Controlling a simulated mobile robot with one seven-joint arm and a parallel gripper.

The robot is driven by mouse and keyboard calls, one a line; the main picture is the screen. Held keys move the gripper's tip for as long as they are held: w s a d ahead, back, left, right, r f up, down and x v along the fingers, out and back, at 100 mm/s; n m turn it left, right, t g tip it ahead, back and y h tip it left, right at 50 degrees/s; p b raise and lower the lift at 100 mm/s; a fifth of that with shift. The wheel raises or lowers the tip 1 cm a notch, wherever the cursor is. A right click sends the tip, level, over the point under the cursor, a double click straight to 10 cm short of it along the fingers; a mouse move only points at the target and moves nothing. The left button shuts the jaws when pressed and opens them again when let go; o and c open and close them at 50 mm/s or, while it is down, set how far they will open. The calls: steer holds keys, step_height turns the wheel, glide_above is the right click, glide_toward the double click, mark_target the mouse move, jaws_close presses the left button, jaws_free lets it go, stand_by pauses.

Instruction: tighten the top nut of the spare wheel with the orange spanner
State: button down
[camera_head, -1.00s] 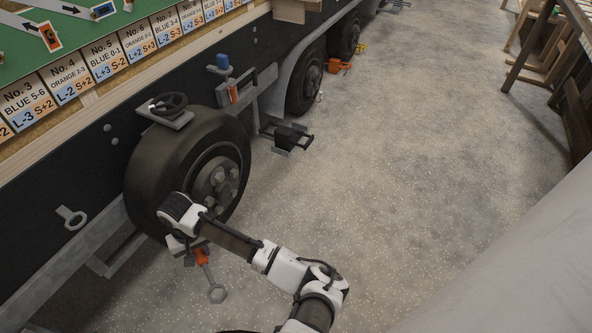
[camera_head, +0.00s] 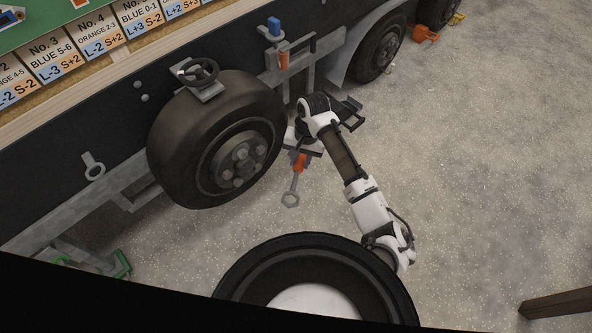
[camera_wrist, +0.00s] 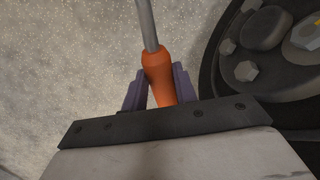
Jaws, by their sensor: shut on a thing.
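The spare wheel (camera_head: 165,145) is a black tyre against the trailer's dark side. Its grey hub (camera_head: 237,165) carries several nuts, and which one is the top nut is hard to tell. My gripper (camera_head: 299,158) is right of the wheel, apart from the hub, shut on the orange handle of the spanner (camera_head: 292,185). The spanner's grey ring end hangs downward, clear of any nut. In the wrist view, the orange handle (camera_wrist: 158,68) sits between my purple fingers and its shaft runs out of the top edge. The hub nuts (camera_wrist: 246,71) show at the right, with a small yellow patch at the edge.
A handwheel (camera_head: 199,71) sits above the tyre. A bracket with blue and orange handles (camera_head: 283,59) is mounted right of it. Another trailer wheel (camera_head: 376,50) stands farther back. The speckled floor (camera_head: 480,150) at right is clear.

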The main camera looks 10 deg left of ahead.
steer(key=w+a+m+t+y, duration=0.3)
steer(key=a+m+y, duration=0.5)
steer(key=m+y, duration=0.25)
steer(key=s+d+f+m+t+p, duration=0.1)
steer(key=s+d+f+m+t, duration=0.2)
steer(key=f+m+t, duration=0.3)
step_height(320, 180, down, 2)
steer(key=d+t+y, duration=0.1)
steer(key=t, duration=0.3)
steer(key=shift+s+d+f, duration=0.15)
steer(key=shift+s+d, duration=0.15)
steer(key=shift+s, duration=0.1)
